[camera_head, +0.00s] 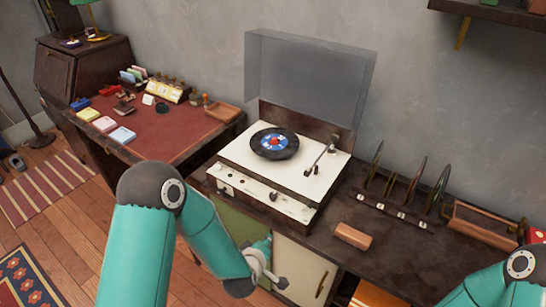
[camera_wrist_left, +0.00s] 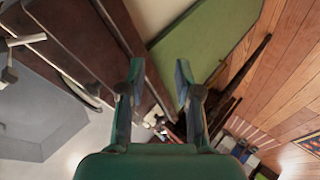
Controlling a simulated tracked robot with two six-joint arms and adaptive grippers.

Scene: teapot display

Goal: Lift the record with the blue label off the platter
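The black record with the blue label (camera_head: 275,142) lies flat on the platter of the white turntable (camera_head: 240,160). The platter is hidden beneath it. The tonearm (camera_head: 320,157) is to the right of the record, apart from it. My left gripper (camera_head: 270,268) is low in front of the cabinet, below and in front of the turntable, well away from the record. In the left wrist view the left gripper (camera_wrist_left: 159,75) has its fingers apart with nothing between them. My right arm shows at the lower right, but its gripper is out of view.
A clear dust cover (camera_head: 308,80) stands raised behind the turntable. A rack of upright discs (camera_head: 403,205), a brown block (camera_head: 352,236) and a wooden tray (camera_head: 480,230) are on the cabinet to the right. A desk (camera_head: 165,135) with small items stands left.

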